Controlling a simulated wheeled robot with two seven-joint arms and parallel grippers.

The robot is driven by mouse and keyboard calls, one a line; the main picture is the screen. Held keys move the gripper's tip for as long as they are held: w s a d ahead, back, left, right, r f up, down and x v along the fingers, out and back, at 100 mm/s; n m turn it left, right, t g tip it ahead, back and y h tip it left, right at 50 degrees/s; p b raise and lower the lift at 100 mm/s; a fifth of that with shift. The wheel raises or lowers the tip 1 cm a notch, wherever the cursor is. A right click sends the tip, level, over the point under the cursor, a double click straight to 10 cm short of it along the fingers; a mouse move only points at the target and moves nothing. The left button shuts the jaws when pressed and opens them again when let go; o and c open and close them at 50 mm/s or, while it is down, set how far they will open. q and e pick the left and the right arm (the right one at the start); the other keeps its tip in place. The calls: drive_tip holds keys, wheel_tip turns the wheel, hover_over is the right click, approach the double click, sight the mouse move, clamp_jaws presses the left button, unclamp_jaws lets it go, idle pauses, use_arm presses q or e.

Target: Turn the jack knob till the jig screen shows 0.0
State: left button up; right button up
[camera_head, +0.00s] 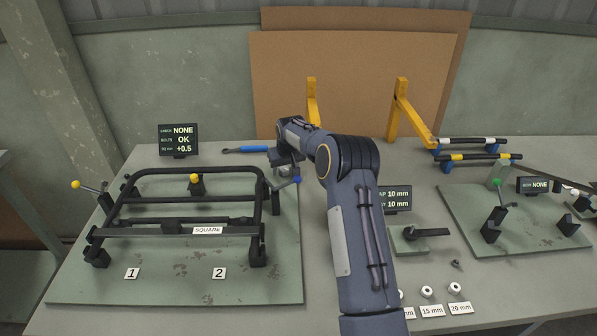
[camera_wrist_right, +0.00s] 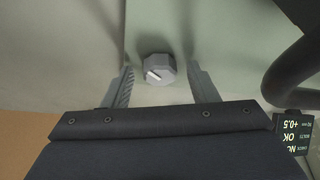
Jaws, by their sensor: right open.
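The jig screen (camera_head: 178,140) stands behind the left green plate and reads NONE, OK and +0.5. Its edge also shows in the right wrist view (camera_wrist_right: 292,133). The grey jack knob (camera_wrist_right: 160,69), with a white pointer mark, shows in the right wrist view; I cannot make it out in the head view. My right gripper (camera_head: 284,160) is at the back right corner of the jig. In the wrist view its open fingers (camera_wrist_right: 160,82) are on either side of the knob, with gaps on both sides. My left gripper is not in view.
A black tube frame (camera_head: 187,172) lies in the jig beside my right gripper. A lever with a blue ball (camera_head: 297,179) is close by. A blue-handled tool (camera_head: 246,149) lies behind. A second plate (camera_head: 540,240) with clamps is at right.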

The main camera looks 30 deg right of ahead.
drive_tip(key=shift+a+r+m+h+p, duration=0.1)
drive_tip(key=shift+m+h+p, duration=0.15)
drive_tip(key=shift+m, duration=0.35)
drive_tip(key=shift+a+r+m+h+p, duration=0.1)
drive_tip(key=shift+m+h+p, duration=0.1)
drive_tip(key=shift+m, duration=0.4)
drive_tip(key=shift+w+m+g+h+p, duration=0.1)
drive_tip(key=shift+m+g+h+p, duration=0.3)
drive_tip(key=shift+m+p, duration=0.6)
drive_tip(key=shift+m+g+h+p, duration=0.3)
drive_tip(key=shift+m+p, duration=0.4)
drive_tip(key=shift+m, duration=0.5)
drive_tip(key=s+a+r+y+b, duration=0.1)
drive_tip(key=s+r, duration=0.4)
drive_tip(key=s+a+r+n+y+b, duration=0.1)
drive_tip(key=s+a+r, duration=0.1)
drive_tip(key=s+r, duration=0.3)
drive_tip(key=s+a+r+y+b, duration=0.1)
drive_tip(key=s+a+r, duration=0.1)
drive_tip(key=s+r, duration=0.3)
drive_tip(key=shift+a+r+t, duration=0.25)
drive_tip(key=shift+r+t, duration=0.15)
drive_tip(key=s+a+r+n+y, duration=0.2)
drive_tip(key=s+a+r, duration=0.1)
drive_tip(key=s, duration=0.6)
drive_tip(key=shift+s+a+t+b, duration=0.3)
drive_tip(key=shift+s+a+t, duration=0.1)
drive_tip(key=shift+a, duration=0.45)
